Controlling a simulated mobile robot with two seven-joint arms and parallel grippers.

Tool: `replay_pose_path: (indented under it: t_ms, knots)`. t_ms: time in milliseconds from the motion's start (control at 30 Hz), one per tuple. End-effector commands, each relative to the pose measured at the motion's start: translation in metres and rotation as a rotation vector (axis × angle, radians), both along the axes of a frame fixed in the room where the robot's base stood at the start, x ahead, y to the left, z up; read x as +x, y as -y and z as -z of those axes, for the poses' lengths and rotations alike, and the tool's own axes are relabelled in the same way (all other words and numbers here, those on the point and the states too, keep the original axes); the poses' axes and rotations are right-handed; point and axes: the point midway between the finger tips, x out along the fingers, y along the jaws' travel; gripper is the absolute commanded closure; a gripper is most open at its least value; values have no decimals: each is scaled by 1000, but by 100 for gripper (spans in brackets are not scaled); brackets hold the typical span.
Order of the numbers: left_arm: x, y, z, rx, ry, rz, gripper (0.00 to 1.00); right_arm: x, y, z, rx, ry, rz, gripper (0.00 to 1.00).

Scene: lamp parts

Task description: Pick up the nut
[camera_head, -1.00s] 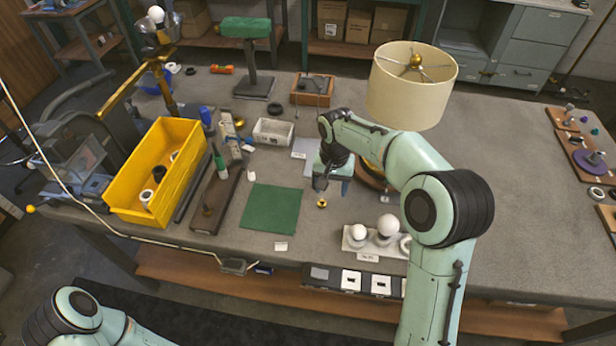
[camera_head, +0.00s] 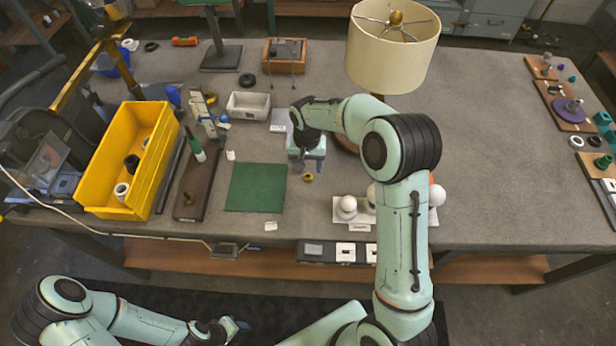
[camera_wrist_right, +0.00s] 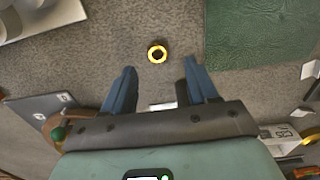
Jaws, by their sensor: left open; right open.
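The nut (camera_head: 308,177) is a small brass ring lying flat on the grey table, just right of the green mat. In the right wrist view the nut (camera_wrist_right: 157,53) lies ahead of the blue fingertips, roughly between their lines and apart from them. My right gripper (camera_wrist_right: 158,82) is open and empty. In the head view my right gripper (camera_head: 306,164) hangs close to the nut, on its far side. My left gripper (camera_head: 236,327) is at the bottom of the head view, low in front of the table and away from the nut.
The green mat (camera_head: 256,187) lies left of the nut. White bulbs on a holder (camera_head: 347,208) stand to its right. A lamp with a cream shade (camera_head: 392,50) stands behind my right arm. A yellow bin (camera_head: 129,160) is at left. A white tray (camera_head: 248,105) sits farther back.

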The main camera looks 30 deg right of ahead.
Motion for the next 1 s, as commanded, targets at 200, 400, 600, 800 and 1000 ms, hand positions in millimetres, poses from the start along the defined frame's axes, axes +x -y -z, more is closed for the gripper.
replay_pose_path:
  t_ms: [200, 400, 600, 800, 1000]
  knots:
    - [3, 0, -3, 0, 3, 0, 57, -2, 2, 33, 0, -2, 0, 42]
    - [3, 0, -3, 0, 3, 0, 57, -2, 2, 41, 1, 1, -1, 42]
    - [3, 0, -3, 0, 3, 0, 57, -2, 2, 40, 1, 1, 0, 64]
    - [3, 0, -3, 0, 3, 0, 57, -2, 2, 40, 1, 1, 0, 100]
    - [3, 0, -3, 0, 3, 0, 57, -2, 2, 39, 0, 1, 0, 100]
